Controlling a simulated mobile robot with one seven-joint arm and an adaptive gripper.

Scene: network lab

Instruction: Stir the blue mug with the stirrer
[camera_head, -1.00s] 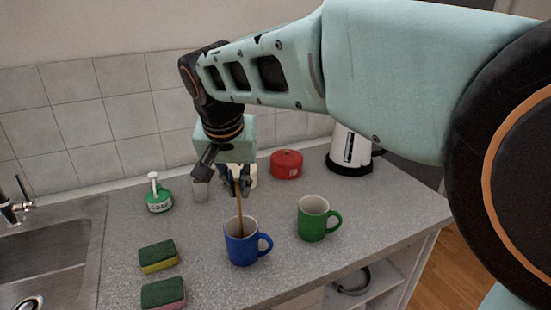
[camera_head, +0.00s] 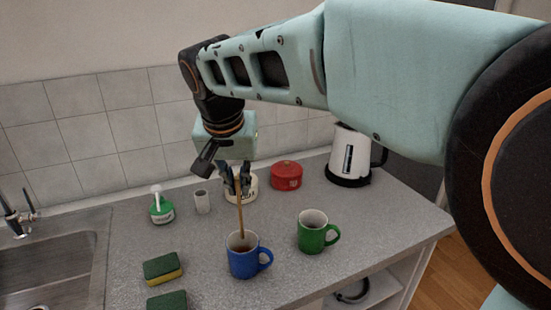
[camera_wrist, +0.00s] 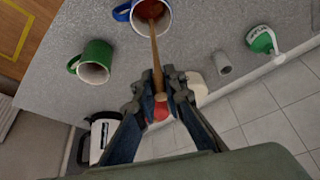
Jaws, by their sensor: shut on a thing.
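The blue mug (camera_head: 243,262) stands upright on the grey counter, left of the green mug. The stirrer (camera_head: 240,208) is a thin brown wooden stick, held near-vertical, with its lower end inside the blue mug. My gripper (camera_head: 240,185) is shut on the upper part of the stirrer, above and behind the mug. In the wrist view the gripper (camera_wrist: 160,92) pinches the stirrer (camera_wrist: 155,55), which runs into the blue mug (camera_wrist: 122,12) at the top edge. Reddish-brown contents show in the mug there. The stirrer's lower tip is hidden in the mug.
A green mug (camera_head: 311,236) stands close on the right. Behind are a red tin (camera_head: 286,176), a white kettle (camera_head: 350,158), a small grey cup (camera_head: 202,202) and a green-white bottle (camera_head: 161,208). Sponges (camera_head: 163,268) lie left, beside the sink (camera_head: 50,262).

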